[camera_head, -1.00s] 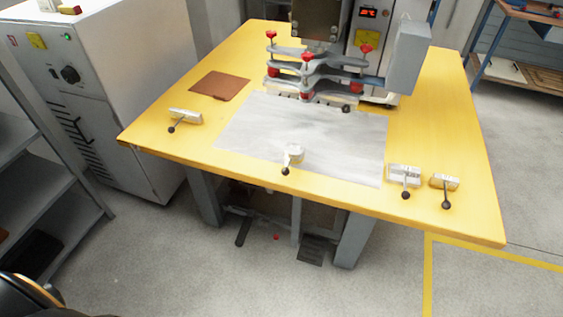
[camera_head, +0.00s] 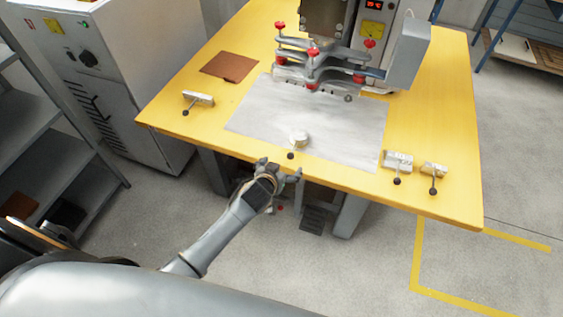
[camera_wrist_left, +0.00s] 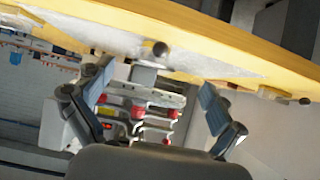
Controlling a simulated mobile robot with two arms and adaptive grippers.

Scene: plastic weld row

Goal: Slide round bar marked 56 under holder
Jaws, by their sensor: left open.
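A short round silver piece (camera_head: 299,139) with a dark ball handle stands on the white sheet (camera_head: 250,118) near the table's front edge. It looks like the round bar, but its marking is too small to read. The holder (camera_head: 325,72) on the press, with grey arms and red knobs, is above the back of the sheet. My left gripper (camera_head: 281,172) is open and empty just in front of the table edge, close to the round piece and apart from it. In the left wrist view my open fingers (camera_wrist_left: 156,80) frame the red knobs and the dark ball. My right gripper is out of view.
Bar pieces with ball handles lie on the yellow table (camera_head: 445,125): one at left (camera_head: 198,97), two at right (camera_head: 398,162). A brown plate (camera_head: 229,66) lies back left. A grey cabinet (camera_head: 115,75) stands left. The sheet between round piece and holder is clear.

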